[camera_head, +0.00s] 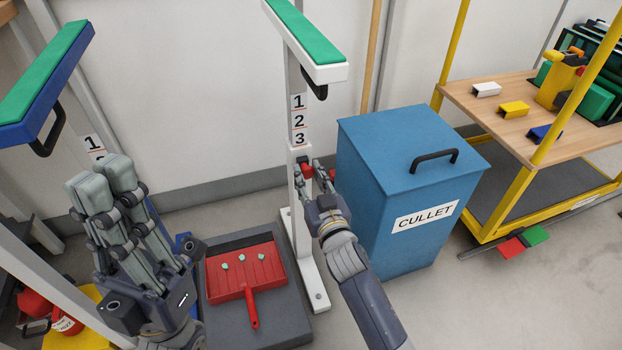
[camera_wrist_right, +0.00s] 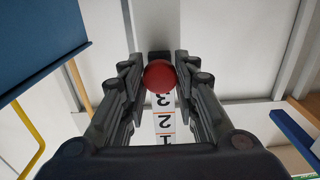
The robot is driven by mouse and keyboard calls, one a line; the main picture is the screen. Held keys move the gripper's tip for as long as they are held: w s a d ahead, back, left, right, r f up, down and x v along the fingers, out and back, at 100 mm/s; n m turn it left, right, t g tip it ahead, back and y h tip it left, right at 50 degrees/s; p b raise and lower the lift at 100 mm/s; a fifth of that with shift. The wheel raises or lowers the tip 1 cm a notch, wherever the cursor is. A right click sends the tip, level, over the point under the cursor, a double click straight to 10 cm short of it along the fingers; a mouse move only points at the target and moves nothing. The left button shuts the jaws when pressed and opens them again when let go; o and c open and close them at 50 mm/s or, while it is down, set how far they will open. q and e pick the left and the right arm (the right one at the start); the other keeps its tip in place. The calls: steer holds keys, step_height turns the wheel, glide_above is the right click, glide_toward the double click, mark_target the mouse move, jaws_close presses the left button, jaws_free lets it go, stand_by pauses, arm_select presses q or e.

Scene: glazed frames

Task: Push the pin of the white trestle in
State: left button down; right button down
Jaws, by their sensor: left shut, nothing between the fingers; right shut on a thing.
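The white trestle (camera_head: 290,66) stands in the middle of the head view, with a green pad on top and the numbers 1, 2, 3 down its post. Its pin has a red ball knob (camera_head: 307,170) just below the 3. My right gripper (camera_head: 317,174) is shut on this knob, which also shows between the fingertips in the right wrist view (camera_wrist_right: 159,77). The pin's shaft is hidden, so I cannot tell how deep it sits. My left gripper (camera_head: 103,177) is shut and empty at the lower left, apart from the trestle.
A blue CULLET bin (camera_head: 385,170) stands close right of the trestle. A blue trestle (camera_head: 50,92) is at the left. A red dustpan (camera_head: 262,272) lies on a grey tray (camera_head: 270,325) below. A yellow-framed bench (camera_head: 480,100) is at the right.

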steer(key=shift+w+r, duration=0.1)
steer(key=shift+r, duration=0.05)
steer(key=c, duration=1.3)
jaws_free()
steer(key=shift+c, duration=0.2)
steer(key=shift+o, duration=0.6)
steer(key=shift+w, duration=0.1)
steer(key=shift+s+d+f, duration=0.1)
steer(key=shift+s+f, duration=0.15)
steer(key=shift+s, duration=0.3)
steer(key=v, duration=1.1)
steer(key=shift+r, duration=0.15)
